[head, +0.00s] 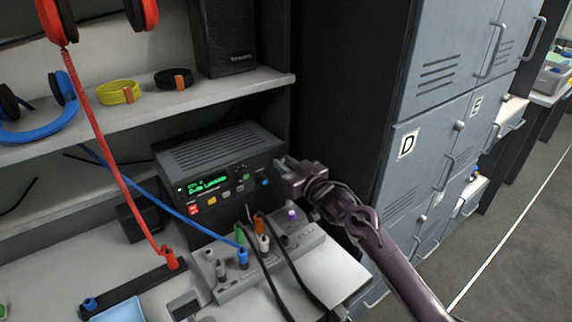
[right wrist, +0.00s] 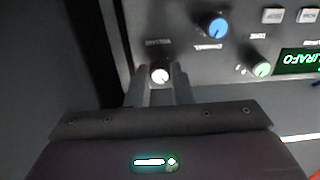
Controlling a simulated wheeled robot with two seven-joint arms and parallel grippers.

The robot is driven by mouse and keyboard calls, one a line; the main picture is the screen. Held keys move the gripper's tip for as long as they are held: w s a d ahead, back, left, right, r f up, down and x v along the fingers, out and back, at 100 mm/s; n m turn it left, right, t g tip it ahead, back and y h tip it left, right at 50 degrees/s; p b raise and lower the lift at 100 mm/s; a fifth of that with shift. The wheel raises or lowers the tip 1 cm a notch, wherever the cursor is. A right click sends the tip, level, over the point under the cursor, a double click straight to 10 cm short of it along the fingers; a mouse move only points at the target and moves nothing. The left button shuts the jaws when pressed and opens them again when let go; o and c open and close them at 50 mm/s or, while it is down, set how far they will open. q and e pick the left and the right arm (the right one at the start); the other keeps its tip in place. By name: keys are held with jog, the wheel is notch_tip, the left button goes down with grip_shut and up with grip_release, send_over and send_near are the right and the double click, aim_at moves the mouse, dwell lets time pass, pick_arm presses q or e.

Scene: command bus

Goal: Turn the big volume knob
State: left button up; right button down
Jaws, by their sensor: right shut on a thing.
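A black radio unit (head: 218,152) with a green lit display stands on the desk under the shelf. My right gripper (head: 281,172) is at the right end of its front panel and hides that part in the head view. In the right wrist view a white-faced knob (right wrist: 160,74) sits between the two fingers of my right gripper (right wrist: 161,78), which are shut on it. My left gripper is not in view.
A grey socket panel (head: 222,285) with several plugs and cables stands in front of the radio. Red and blue cords cross the left side. Blue-grey lockers (head: 405,190) stand to the right, close to my right arm. A shelf (head: 130,120) is above.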

pick_arm(q)
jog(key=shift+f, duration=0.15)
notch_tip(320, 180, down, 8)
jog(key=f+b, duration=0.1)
jog(key=b, duration=0.8)
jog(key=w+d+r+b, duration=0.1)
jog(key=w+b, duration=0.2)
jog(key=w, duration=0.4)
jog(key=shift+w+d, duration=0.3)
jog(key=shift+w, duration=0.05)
pick_arm(e)
jog(key=shift+n, duration=9.9)
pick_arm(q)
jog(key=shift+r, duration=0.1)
pick_arm(e)
jog(key=c, duration=1.3)
grip_release()
